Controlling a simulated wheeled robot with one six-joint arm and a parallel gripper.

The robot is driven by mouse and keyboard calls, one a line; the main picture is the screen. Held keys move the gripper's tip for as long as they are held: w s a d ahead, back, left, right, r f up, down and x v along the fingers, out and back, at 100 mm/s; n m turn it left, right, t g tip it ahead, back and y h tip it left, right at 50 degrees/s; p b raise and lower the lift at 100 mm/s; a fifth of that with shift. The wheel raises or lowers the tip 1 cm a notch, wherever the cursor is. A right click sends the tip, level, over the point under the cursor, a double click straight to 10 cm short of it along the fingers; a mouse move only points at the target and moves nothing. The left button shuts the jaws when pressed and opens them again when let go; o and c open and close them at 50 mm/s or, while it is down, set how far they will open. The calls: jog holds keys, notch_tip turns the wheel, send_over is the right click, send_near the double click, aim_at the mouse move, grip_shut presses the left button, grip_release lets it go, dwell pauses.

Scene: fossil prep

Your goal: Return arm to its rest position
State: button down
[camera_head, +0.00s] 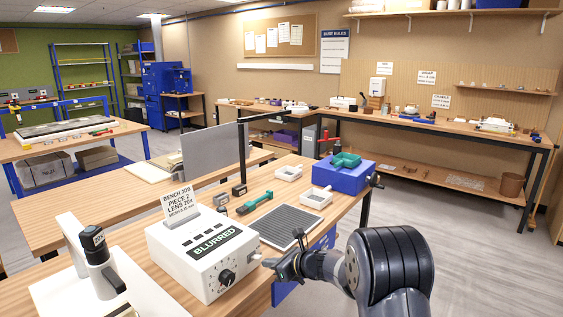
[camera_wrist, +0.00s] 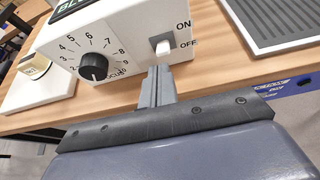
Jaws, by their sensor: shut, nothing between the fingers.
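My gripper (camera_head: 275,264) is shut and empty, at the right front corner of a white control box (camera_head: 193,262) on the bench. In the wrist view my gripper's fingers (camera_wrist: 158,72) point at the box front (camera_wrist: 125,52), just below a white ON/OFF switch (camera_wrist: 164,46). I cannot tell if the fingertips touch the box. A black focus dial (camera_wrist: 93,66) is left of the switch. My arm reaches in from the lower right of the head view.
A grey ribbed mat (camera_head: 290,228), a green-handled tool (camera_head: 255,202), white trays (camera_head: 316,198) and a blue box with a green tray (camera_head: 342,177) lie beyond the control box. A microscope-like device (camera_head: 98,262) stands at left. Open floor (camera_head: 440,225) lies right.

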jog(key=f+t+y+b, duration=0.1)
jog(key=f+b, duration=0.2)
jog(key=b, duration=0.3)
jog(key=f+t+y+b, duration=0.1)
jog(key=f+y+b, duration=0.1)
jog(key=b, duration=0.5)
jog(key=shift+w+a+f+t+y, duration=0.2)
jog(key=shift+f+t+y, duration=0.1)
jog(key=shift+f+t, duration=0.1)
jog(key=s+d+f+t+y+b, duration=0.1)
jog(key=s+d+b, duration=0.3)
jog(key=d, duration=0.2)
jog(key=s+a+r+n+g+p, duration=0.2)
jog(key=s+a+n, duration=0.1)
jog(key=s, duration=0.3)
jog(key=shift+r+p, duration=0.4)
jog(key=shift+s+a, duration=0.15)
